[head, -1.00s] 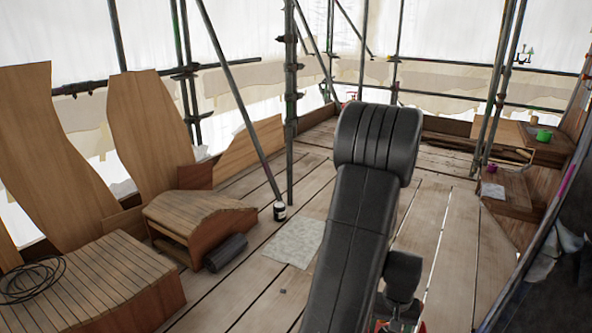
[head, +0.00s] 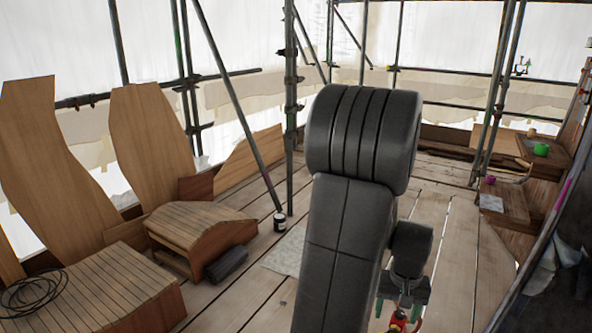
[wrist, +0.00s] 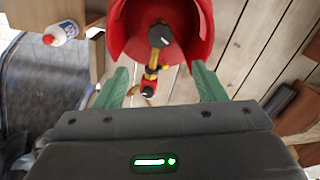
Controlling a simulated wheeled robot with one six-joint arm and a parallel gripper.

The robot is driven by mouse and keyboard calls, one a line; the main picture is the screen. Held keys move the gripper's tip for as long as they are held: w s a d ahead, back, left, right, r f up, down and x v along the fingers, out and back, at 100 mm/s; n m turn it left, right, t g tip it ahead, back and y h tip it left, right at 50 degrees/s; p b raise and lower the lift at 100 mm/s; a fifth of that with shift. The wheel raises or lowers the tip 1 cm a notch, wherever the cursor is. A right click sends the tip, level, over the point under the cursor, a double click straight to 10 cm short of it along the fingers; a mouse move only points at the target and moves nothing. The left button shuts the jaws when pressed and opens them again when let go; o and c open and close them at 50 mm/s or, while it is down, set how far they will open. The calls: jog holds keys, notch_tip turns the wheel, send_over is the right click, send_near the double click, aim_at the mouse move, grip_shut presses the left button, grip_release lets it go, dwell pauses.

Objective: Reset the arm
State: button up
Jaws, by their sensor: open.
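My gripper (wrist: 160,82) shows in the wrist view with two green fingers spread wide apart and nothing held between them. In the head view, my gripper (head: 403,300) hangs low, just right of my dark upper arm, partly cut off by the frame's bottom edge. My arm is folded, with its elbow high in the middle of the head view. A red curved shell (wrist: 118,35) with a black and yellow fitting lies beyond the fingertips in the wrist view. Some red also shows below the fingers in the head view. I cannot tell whether the fingers touch it.
A dark jar (head: 280,222) stands by a scaffold pole (head: 290,120). A green pot (head: 541,149) sits far right. A white bottle (wrist: 62,33) shows in the wrist view.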

notch_tip(320, 180, down, 14)
jog(key=b, duration=0.4)
jog(key=shift+r, duration=0.25)
jog(key=m+b, duration=0.1)
jog(key=m, duration=1.1)
jog(key=shift+b, duration=0.4)
jog(key=shift+m, duration=0.3)
notch_tip(320, 180, up, 8)
jog(key=shift+f+p, duration=0.25)
jog(key=shift+p, duration=0.9)
